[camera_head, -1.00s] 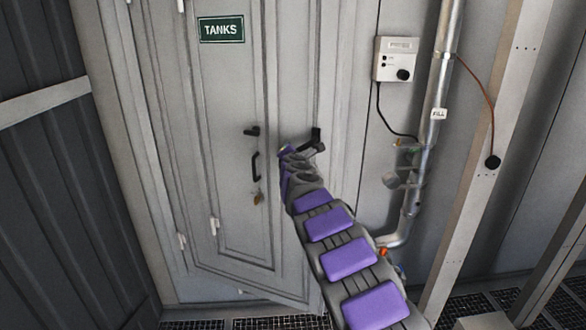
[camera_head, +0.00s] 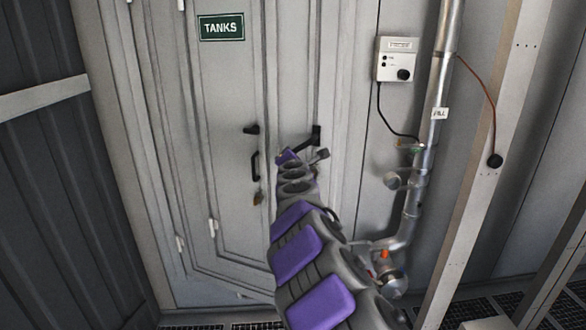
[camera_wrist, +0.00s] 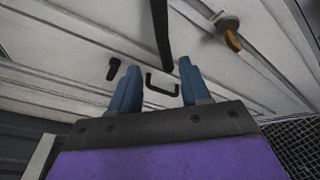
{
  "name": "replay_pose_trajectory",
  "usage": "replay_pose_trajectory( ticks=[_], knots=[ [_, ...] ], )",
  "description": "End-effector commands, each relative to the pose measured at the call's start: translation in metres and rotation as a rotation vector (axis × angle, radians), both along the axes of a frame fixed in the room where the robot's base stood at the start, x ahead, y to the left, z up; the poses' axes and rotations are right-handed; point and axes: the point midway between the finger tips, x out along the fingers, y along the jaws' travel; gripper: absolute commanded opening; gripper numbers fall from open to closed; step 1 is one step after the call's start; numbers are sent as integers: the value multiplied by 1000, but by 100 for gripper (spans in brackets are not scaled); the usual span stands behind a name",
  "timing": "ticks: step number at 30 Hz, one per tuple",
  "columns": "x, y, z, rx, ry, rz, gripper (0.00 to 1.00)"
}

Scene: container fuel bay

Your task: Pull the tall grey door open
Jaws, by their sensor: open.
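The tall grey door (camera_head: 228,90) with a green TANKS sign (camera_head: 221,27) stands ahead, its panel upright. A small black lever (camera_head: 251,129) sits above a black pull handle (camera_head: 255,166) on it. Another black handle (camera_head: 315,136) shows at the far end of my arm, on the door's right part. My gripper (camera_wrist: 158,80) is open, its two blue fingers pointing toward the door. A black U-shaped handle (camera_wrist: 162,84) appears between the fingers, seemingly beyond them. A dark bar (camera_wrist: 161,30) hangs above them. Contact cannot be told. My arm hides part of the door's lower right.
A white control box (camera_head: 396,60) and a silver pipe (camera_head: 443,55) with valves are on the wall to the right. A pale post (camera_head: 490,165) stands further right. A dark corrugated wall (camera_head: 55,190) closes the left. Dark floor grating (camera_head: 470,308) lies low right.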

Motion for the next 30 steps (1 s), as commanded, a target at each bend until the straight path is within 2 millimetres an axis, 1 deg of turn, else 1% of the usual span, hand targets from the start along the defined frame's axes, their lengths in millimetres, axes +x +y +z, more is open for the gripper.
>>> replay_pose_trajectory(
  ticks=[6,18,24,30],
  knots=[
    [-20,0,2,-4,1,-1,47],
    [-54,0,7,-2,2,-2,47],
    [-62,0,8,-2,1,-1,47],
    [-64,0,8,0,3,-1,47]
  ],
)
